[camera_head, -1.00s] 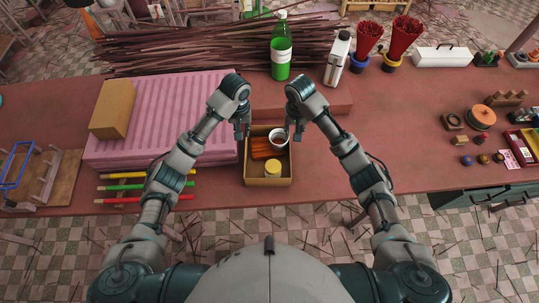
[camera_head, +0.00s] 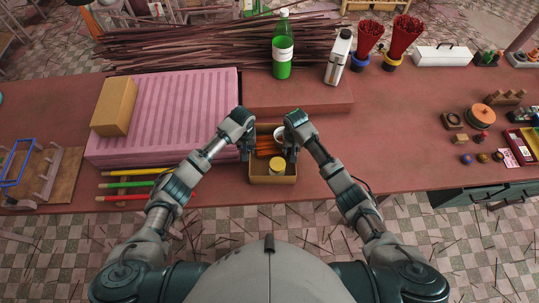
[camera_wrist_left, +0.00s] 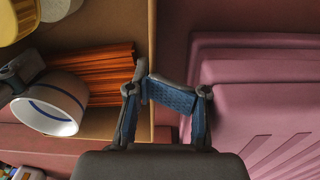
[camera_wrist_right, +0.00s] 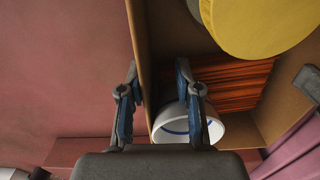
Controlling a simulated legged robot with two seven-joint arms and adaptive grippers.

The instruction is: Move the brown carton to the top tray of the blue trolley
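The open brown carton (camera_head: 273,180) stands on the red table near its front edge. It holds orange-brown sticks (camera_head: 267,148), a white cup with a blue band (camera_wrist_left: 50,105) and a yellow round-lidded container (camera_head: 277,167). My left gripper (camera_wrist_left: 165,88) is open at the carton's left wall, one finger inside and one outside. My right gripper (camera_wrist_right: 155,80) is open with its fingers on either side of the right wall (camera_wrist_right: 141,50). Neither is visibly clamped on the wall. I see no blue trolley in these views.
A pink ridged stack (camera_head: 185,105) stands close left of the carton, with a closed brown box (camera_head: 114,107) on top. A raised red block (camera_head: 300,92) and green bottle (camera_head: 283,50) are behind. Coloured sticks (camera_head: 135,184) lie front left.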

